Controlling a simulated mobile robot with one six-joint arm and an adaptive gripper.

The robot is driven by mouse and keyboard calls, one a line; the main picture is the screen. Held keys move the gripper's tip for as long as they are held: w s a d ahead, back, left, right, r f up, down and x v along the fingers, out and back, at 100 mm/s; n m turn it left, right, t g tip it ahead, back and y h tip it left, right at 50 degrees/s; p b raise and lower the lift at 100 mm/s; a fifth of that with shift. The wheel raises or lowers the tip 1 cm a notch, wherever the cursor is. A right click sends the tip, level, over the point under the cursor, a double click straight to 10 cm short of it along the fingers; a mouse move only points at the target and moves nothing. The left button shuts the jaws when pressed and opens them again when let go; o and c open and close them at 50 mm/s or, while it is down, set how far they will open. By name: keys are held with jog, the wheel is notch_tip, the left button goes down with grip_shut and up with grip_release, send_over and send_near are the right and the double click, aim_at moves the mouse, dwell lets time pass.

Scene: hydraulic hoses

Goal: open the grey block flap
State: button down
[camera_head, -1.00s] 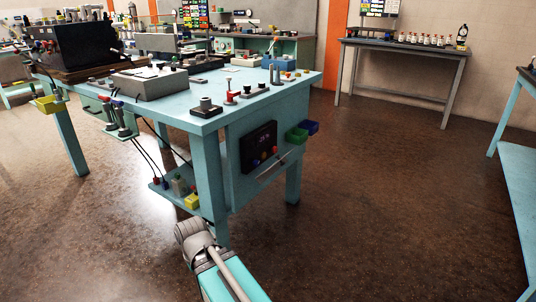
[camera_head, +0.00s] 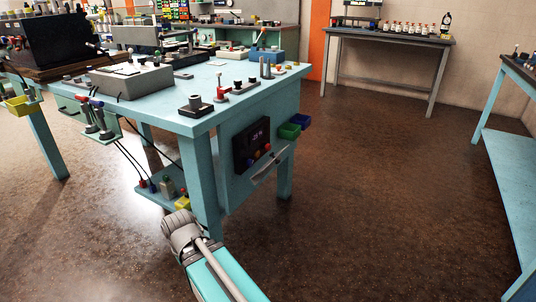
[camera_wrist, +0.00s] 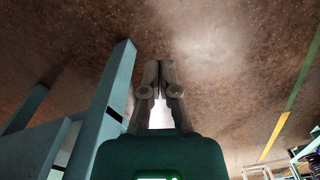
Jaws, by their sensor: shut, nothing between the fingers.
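A small grey block (camera_head: 168,189) with a green top stands on the low shelf of the turquoise workbench, among small coloured parts. It is too small to make out a flap on it. A larger grey box (camera_head: 132,82) lies on the bench top, and no open flap shows on it. My gripper (camera_wrist: 160,66) shows in the wrist view with its two fingers together and empty, over bare brown floor. A turquoise bench leg (camera_wrist: 112,90) stands just left of it. In the head view my arm is low in front of the bench, and the fingers cannot be made out.
The workbench (camera_head: 190,124) carries many devices, and its near leg (camera_head: 205,180) stands close to my arm. Hoses hang down to the low shelf. Open floor (camera_head: 380,180) lies to the right.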

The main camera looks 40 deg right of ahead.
jog(key=shift+d, duration=0.35)
jog(key=w+d+r+n+t+y+p, duration=0.1)
jog(key=w+d+r+p, duration=0.5)
jog(key=d, duration=0.3)
jog(key=w+d+r+n+t+y+p, duration=0.1)
jog(key=w+d+r+p, duration=0.4)
jog(key=d+r+p, duration=0.25)
jog(key=d+r+n+t+p, duration=0.1)
jog(key=d+r+p, duration=0.4)
jog(key=d, duration=0.8)
jog(key=w+d+r+n+t+p, duration=0.1)
jog(key=d+r+t+p, duration=0.2)
jog(key=d, duration=1.1)
notch_tip(320, 180, up, 6)
jog(key=p, duration=0.3)
jog(key=shift+w, duration=0.3)
jog(key=shift+f, duration=0.2)
